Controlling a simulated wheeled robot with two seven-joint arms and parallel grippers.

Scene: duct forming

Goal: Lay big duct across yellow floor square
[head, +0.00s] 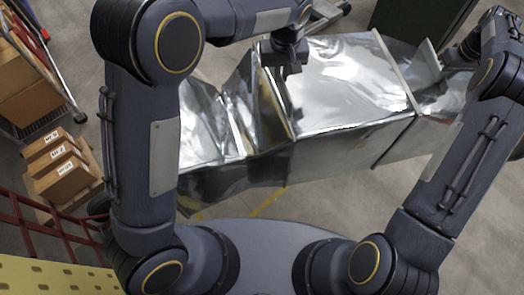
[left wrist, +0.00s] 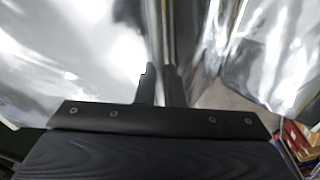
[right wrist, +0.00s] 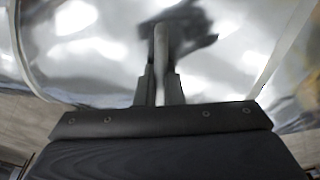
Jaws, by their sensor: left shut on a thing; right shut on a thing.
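The big duct (head: 350,75) is a shiny sheet-metal piece with raised seams and a bent left part. It spans the head view in front of me. Yellow floor lines (head: 266,203) show below its near side; the rest of the square is hidden. My left gripper (head: 292,66) is at a seam on the duct's top. In the left wrist view its fingers (left wrist: 159,85) are shut on a thin upright metal edge. My right gripper (head: 447,66) is at the duct's right part. In the right wrist view its fingers (right wrist: 160,85) are shut on a narrow raised piece.
Cardboard boxes (head: 60,165) stand on a pallet at the left, below a rack with more boxes (head: 25,85). A red lattice (head: 60,235) and a yellow perforated panel (head: 45,280) are at the lower left. A dark green cabinet (head: 420,18) stands at the back. Grey floor is open at lower right.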

